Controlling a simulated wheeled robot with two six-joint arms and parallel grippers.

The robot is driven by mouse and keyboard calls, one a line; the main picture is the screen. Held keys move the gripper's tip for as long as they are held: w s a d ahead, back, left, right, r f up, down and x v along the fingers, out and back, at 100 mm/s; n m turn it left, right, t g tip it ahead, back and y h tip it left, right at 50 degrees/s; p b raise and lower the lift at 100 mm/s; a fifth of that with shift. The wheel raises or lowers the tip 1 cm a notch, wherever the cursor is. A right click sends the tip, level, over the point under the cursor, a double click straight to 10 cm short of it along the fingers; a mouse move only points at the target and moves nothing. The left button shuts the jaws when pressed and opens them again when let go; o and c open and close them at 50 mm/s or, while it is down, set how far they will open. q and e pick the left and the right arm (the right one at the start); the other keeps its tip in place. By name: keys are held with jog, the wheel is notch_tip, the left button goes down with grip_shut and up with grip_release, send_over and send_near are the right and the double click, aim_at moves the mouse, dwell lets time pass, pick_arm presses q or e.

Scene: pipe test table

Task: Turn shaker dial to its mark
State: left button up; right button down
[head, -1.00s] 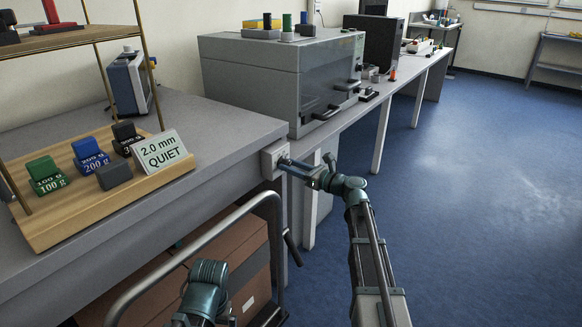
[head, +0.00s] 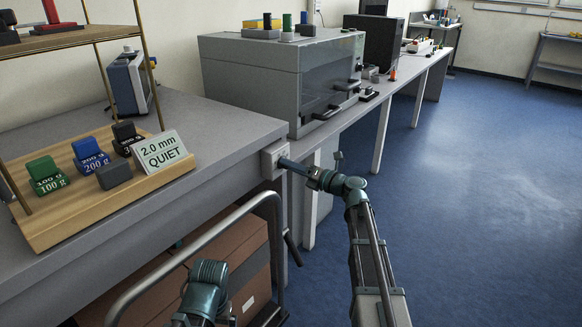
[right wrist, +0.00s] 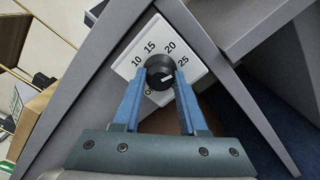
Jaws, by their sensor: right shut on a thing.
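A short pale line on the knob points towards the lower right of the picture. My right gripper (right wrist: 160,80) is shut on the dial, one blue finger on each side. In the head view the plate (head: 270,161) is on the bench's end face, and my right gripper (head: 286,163) reaches it from the right, hiding the knob. A card (head: 160,151) reads "2.0 mm QUIET".
A wooden stand (head: 100,207) with labelled weights is on the near bench (head: 218,128). A grey cabinet (head: 250,85) stands behind. A cart's metal handle (head: 190,248) and brown boxes (head: 250,275) are below the dial. The blue floor at right is clear.

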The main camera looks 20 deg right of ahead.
jog(key=shift+s+f+m, duration=0.1)
jog(key=shift+m, duration=0.5)
jog(key=shift+c, duration=2.2)
grip_release()
jog(key=shift+d, duration=0.1)
jog(key=v, duration=1.3)
jog(key=shift+s+d, duration=0.15)
jog(key=shift+s, duration=0.1)
